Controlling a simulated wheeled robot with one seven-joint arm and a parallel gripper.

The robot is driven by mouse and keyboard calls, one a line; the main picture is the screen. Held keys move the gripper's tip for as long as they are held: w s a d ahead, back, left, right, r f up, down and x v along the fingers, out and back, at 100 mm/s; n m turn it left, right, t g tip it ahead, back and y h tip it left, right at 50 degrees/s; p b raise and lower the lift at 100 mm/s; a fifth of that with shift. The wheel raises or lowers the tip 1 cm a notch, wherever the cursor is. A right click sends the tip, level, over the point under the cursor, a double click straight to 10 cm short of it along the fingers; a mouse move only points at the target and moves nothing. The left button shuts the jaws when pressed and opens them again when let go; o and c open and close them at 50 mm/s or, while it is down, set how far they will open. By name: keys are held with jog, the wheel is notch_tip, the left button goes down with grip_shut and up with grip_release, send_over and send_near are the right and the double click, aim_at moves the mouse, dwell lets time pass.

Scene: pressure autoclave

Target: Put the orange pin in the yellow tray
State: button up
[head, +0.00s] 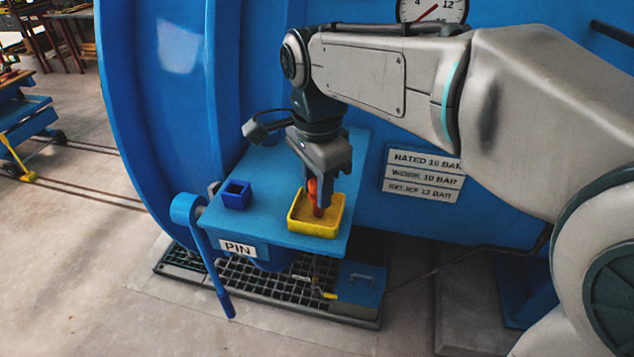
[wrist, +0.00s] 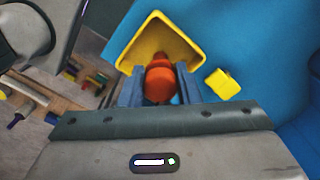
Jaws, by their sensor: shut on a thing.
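The orange pin (head: 313,189) is held between the fingers of my gripper (head: 315,184), pointing down over the yellow tray (head: 335,228). Its lower end appears inside the tray's opening in the head view; whether it touches the tray floor I cannot tell. In the wrist view the orange pin (wrist: 160,80) sits between the two fingers of my gripper (wrist: 159,86), with the yellow tray (wrist: 197,42) behind it. The tray stands on the blue shelf near its front right edge.
The blue shelf (head: 270,190) carries a small dark blue square holder (head: 236,195) left of the tray. A blue lever handle (head: 209,260) hangs at the shelf's left front. A small yellow block (wrist: 222,84) shows in the wrist view. A grate (head: 270,278) lies below.

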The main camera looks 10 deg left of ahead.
jog(key=shift+f, duration=0.2)
jog(key=o, duration=1)
notch_tip(320, 180, up, 12)
jog(key=shift+r, duration=0.25)
jog(key=shift+d, duration=0.1)
jog(key=s+d+f+n+t, duration=0.1)
jog(key=s+d+f+n, duration=0.1)
jog(key=d+f, duration=0.4)
jog(key=s+d+f+n+t, duration=0.1)
jog(key=s+d+f+n, duration=0.2)
jog(key=d+f, duration=0.4)
jog(key=s+d+f+n+t, duration=0.1)
jog(key=s+d+f+n, duration=0.2)
jog(key=d, duration=0.6)
jog(key=shift+d+f+n+t, duration=0.15)
jog(key=shift+f+n, duration=0.35)
jog(key=shift+f, duration=0.45)
jog(key=shift+d+f+n+t, duration=0.15)
jog(key=shift+f+n, duration=0.35)
jog(key=shift+f, duration=0.4)
